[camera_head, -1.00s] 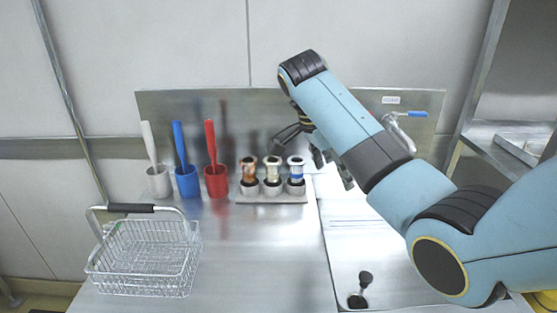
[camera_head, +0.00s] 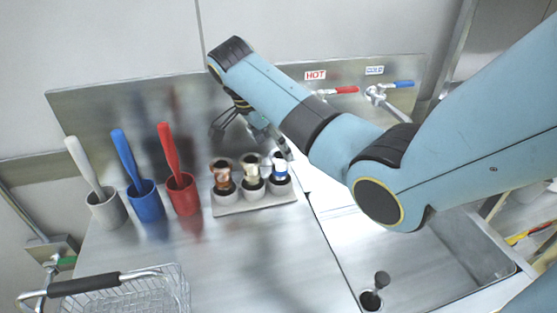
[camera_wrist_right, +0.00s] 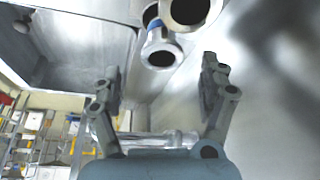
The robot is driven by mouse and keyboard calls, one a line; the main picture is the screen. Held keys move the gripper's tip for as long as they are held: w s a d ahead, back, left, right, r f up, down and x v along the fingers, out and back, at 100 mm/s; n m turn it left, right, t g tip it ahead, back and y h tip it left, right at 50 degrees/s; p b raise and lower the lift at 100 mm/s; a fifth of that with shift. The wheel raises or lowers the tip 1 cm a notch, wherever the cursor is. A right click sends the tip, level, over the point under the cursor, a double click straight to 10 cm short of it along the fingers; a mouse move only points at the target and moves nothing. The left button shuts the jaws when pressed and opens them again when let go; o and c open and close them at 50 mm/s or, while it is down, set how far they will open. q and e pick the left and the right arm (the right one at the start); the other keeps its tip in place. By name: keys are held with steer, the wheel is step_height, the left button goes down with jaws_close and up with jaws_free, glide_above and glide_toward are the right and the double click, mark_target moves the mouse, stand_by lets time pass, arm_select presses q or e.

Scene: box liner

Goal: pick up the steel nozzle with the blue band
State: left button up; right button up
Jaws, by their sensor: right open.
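The steel nozzle with the blue band (camera_head: 280,169) stands at the right end of a row of three in a grey holder (camera_head: 253,204). In the right wrist view the blue-banded nozzle (camera_wrist_right: 158,48) shows its open end, ahead of and roughly between the fingers. My right gripper (camera_head: 251,132) is open and empty, behind and above the row, partly hidden by its own arm. The fingers also show spread in the right wrist view (camera_wrist_right: 161,72). One finger appears close to the blue-banded nozzle's top; contact cannot be told. My left gripper is out of view.
A copper-coloured nozzle (camera_head: 221,173) and a pale-gold-banded one (camera_head: 250,166) stand left of it. White, blue (camera_head: 147,203) and red (camera_head: 182,194) cups with handles stand further left. A wire basket (camera_head: 135,292) is at front left, a sink (camera_head: 455,258) at right. Taps stand behind.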

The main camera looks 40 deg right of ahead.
mark_target(280, 155)
steer(key=p+x, duration=0.1)
steer(key=x, duration=0.4)
steer(key=shift+w+f, duration=0.1)
steer(key=shift+w, duration=0.05)
steer(key=shift+d+f, duration=0.1)
steer(key=shift+f, duration=0.15)
steer(key=c, duration=1.5)
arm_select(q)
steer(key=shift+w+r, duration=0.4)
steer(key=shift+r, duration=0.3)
arm_select(e)
steer(key=shift+o, duration=0.2)
arm_select(q)
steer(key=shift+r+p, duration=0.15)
steer(key=shift+p, duration=0.15)
arm_select(e)
steer(key=shift+r, duration=0.15)
